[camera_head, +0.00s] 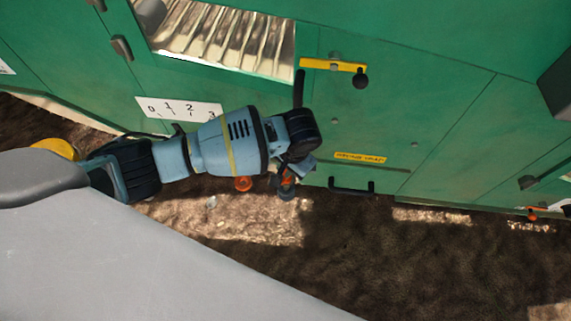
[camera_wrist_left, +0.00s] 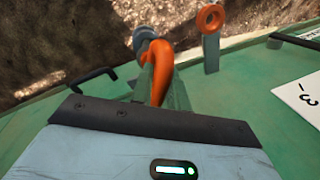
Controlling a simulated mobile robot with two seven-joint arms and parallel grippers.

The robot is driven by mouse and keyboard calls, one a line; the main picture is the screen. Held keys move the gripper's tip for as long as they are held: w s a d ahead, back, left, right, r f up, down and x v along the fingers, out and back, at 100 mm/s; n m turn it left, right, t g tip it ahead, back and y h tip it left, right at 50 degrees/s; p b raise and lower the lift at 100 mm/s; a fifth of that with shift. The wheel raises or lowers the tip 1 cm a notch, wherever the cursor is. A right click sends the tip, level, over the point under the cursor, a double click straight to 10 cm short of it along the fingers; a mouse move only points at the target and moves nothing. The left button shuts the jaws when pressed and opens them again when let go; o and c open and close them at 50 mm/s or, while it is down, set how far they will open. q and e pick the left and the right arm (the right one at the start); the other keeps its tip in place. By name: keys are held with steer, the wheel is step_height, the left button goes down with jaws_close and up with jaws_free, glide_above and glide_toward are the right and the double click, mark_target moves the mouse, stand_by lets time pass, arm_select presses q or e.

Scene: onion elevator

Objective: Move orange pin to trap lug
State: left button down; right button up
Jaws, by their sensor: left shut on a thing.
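My left gripper (camera_head: 291,181) is low in front of the green machine, near its bottom edge. It is shut on the orange pin (camera_wrist_left: 159,68), whose curved orange part shows between the fingers in the left wrist view. In the head view the pin is mostly hidden by the gripper. An orange ring on a grey tab (camera_wrist_left: 211,38) stands apart from the held pin; the ring also shows in the head view (camera_head: 243,184), left of the gripper. I cannot tell whether this tab is the trap lug. My right gripper is not in view.
The green machine (camera_head: 430,110) fills the upper head view. A black handle (camera_head: 350,187) sits right of the gripper, below a yellow label (camera_head: 360,158). A yellow latch bar (camera_head: 333,65) is higher up. A white number plate (camera_head: 180,108) is behind my arm. Brown ground (camera_head: 400,260) lies below.

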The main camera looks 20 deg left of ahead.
arm_select(q)
steer(key=shift+f, duration=0.8)
steer(key=shift+f+b, duration=0.3)
steer(key=shift+f, duration=0.6)
steer(key=c, duration=1.5)
jaws_free()
steer(key=shift+o, duration=1.1)
